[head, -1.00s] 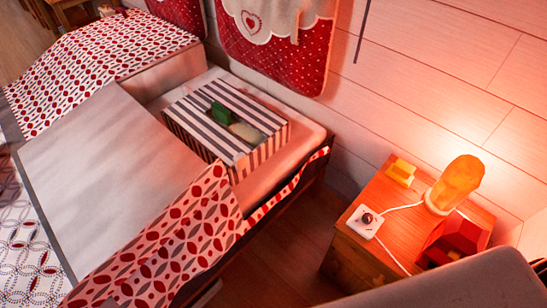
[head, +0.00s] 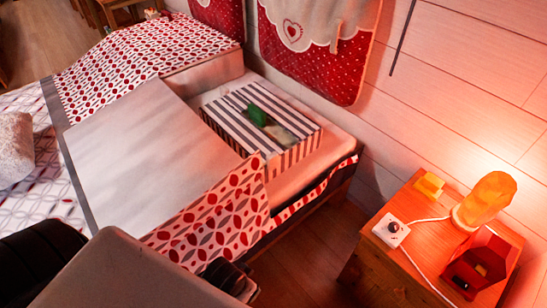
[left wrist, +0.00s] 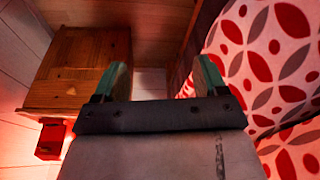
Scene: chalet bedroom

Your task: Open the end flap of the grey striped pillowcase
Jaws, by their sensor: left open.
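The grey striped pillowcase (head: 290,113) shows in the head view as a boxy block with dark grey and white stripes. It lies on the bare pale sheet near the wall side of the bed. A green item (head: 252,114) and a pale item (head: 280,135) rest on its top. I cannot make out the end flap. My left gripper (head: 232,281) is low at the bed's near edge, well apart from the pillowcase. In the left wrist view my left gripper (left wrist: 158,78) is open and empty, with green fingertips. My right gripper is not in view.
A grey-white blanket (head: 150,150) with red-patterned folds (head: 215,215) covers the bed. A wooden nightstand (head: 420,235) holds a lit lamp (head: 483,200), a yellow block (head: 429,185), a white socket box (head: 391,231) and a red box (head: 478,265). Floor shows between bed and nightstand.

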